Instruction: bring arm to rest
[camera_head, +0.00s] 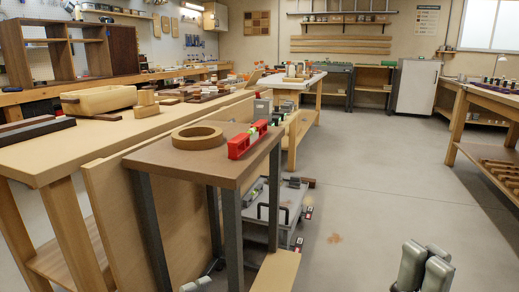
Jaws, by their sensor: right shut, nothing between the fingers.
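My right gripper (424,266) shows at the bottom right of the head view, low in front of the open grey floor. Its two grey fingers stand close together, pointing up, with nothing between them. It touches no bench or object. My left gripper cannot be made out; only a small grey piece shows at the bottom edge, left of the middle.
A long workbench (100,138) runs along the left. Another bench (490,98) stands at the right. The floor (370,190) between is clear.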

